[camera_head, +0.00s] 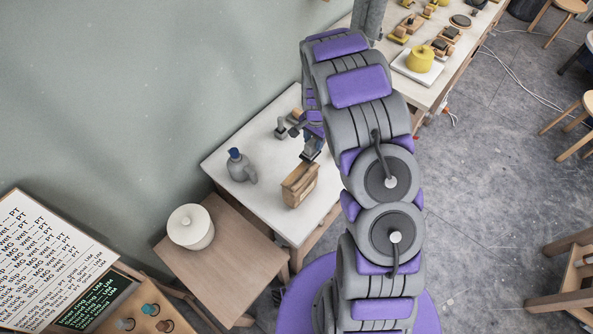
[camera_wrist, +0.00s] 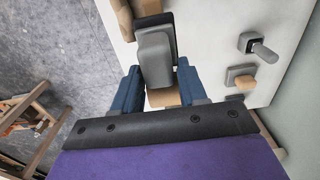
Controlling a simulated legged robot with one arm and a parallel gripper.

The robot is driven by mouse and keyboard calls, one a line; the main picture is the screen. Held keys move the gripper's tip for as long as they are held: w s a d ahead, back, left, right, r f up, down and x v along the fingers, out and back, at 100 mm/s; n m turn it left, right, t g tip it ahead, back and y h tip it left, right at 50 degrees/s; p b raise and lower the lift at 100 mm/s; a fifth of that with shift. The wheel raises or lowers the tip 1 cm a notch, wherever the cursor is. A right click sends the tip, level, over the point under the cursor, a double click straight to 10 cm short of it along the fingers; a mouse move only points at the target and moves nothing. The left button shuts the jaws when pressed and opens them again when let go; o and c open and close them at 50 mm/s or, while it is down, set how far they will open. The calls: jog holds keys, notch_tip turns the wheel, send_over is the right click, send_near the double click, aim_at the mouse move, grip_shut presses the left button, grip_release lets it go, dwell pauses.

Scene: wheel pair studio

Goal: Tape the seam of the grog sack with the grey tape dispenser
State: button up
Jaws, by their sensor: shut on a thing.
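The grog sack (camera_head: 299,187) is a brown, box-shaped bag standing upright on the white table. My gripper (camera_head: 311,148) is just above its top, to the right of the table's middle. In the wrist view its two blue fingers (camera_wrist: 157,72) are shut on the grey tape dispenser (camera_wrist: 155,55), a rounded grey body with a darker part behind. The dispenser is small and mostly hidden in the head view, so I cannot tell whether it touches the sack. A tan patch shows beneath the fingers in the wrist view; what it belongs to is unclear.
The white table (camera_head: 222,160) also holds a grey bottle with a blue top (camera_head: 240,166) and a small grey tool (camera_head: 281,129). In the wrist view a grey block with a tan part (camera_wrist: 241,77) lies right. A wooden stand with a white pot (camera_head: 190,227) adjoins the table.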

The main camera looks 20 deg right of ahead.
jog(key=shift+r+p, duration=0.35)
jog(key=shift+r, duration=1.65)
jog(key=shift+a+n+b, duration=0.2)
jog(key=shift+n+b, duration=0.1)
jog(key=shift+b, duration=0.05)
jog(key=s+a+r+n+b, duration=0.3)
jog(key=a+r+n+b, duration=0.3)
jog(key=n, duration=0.4)
jog(key=shift+a+b, duration=0.45)
jog(key=shift+b, duration=0.2)
